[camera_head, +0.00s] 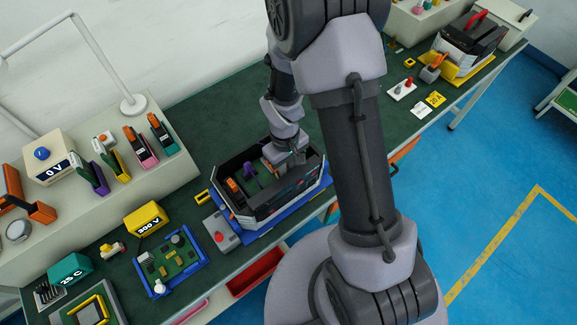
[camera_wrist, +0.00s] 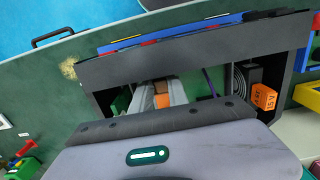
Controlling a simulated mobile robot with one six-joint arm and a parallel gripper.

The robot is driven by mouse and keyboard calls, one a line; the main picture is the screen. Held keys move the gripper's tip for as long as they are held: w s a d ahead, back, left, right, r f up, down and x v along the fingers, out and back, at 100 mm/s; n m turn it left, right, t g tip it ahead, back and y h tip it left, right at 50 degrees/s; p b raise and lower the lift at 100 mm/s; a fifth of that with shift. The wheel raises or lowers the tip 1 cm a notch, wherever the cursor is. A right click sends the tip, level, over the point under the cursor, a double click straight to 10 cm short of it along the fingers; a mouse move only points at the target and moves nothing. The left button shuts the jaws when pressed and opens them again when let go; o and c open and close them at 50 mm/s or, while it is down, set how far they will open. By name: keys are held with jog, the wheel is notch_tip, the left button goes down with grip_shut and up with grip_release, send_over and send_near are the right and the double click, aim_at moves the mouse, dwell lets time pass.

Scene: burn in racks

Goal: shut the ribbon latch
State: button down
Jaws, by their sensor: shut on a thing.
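An open black-walled case (camera_head: 262,207) stands on a blue base on the green bench, and my gripper (camera_head: 277,158) reaches down into it. In the wrist view my gripper (camera_wrist: 160,97) is shut on a small orange-brown piece (camera_wrist: 162,88) inside the case (camera_wrist: 190,52). I cannot tell for certain whether this piece is the ribbon latch, as the fingers and my wrist housing hide most of it. A purple part (camera_head: 250,169) stands inside the case, left of my gripper in the head view. An orange 15 V block (camera_wrist: 264,97) sits at the right inside the case in the wrist view.
A grey box with a red button (camera_head: 221,232) stands close left of the case. A blue tray with a green board (camera_head: 170,262) and a yellow 500 V block (camera_head: 146,219) are farther left. The bench right of the case is partly hidden by my arm.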

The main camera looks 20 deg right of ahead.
jog(key=g+p, duration=0.1)
jog(key=w+g+p, duration=0.1)
jog(key=p, duration=0.1)
jog(key=shift+a+r+h, duration=0.2)
jog(key=shift+r+h, duration=0.05)
jog(key=shift+h, duration=0.15)
jog(key=shift+w+a+f+g+p, duration=0.15)
jog(key=shift+w+g+p, duration=0.35)
jog(key=shift+g, duration=0.4)
jog(key=g, duration=0.1)
jog(key=w+f+g+h, duration=0.1)
jog(key=g, duration=0.1)
jog(key=shift+w+a+b, duration=0.1)
jog(key=shift+a+b, duration=0.1)
jog(key=shift+b, duration=0.2)
jog(key=shift+w+a+f+g+h+b, duration=0.15)
jog(key=shift+w+g+h+b, duration=0.3)
jog(key=shift+g+b, duration=0.35)
jog(key=shift+g, duration=0.3)
jog(key=shift+b, duration=0.4)
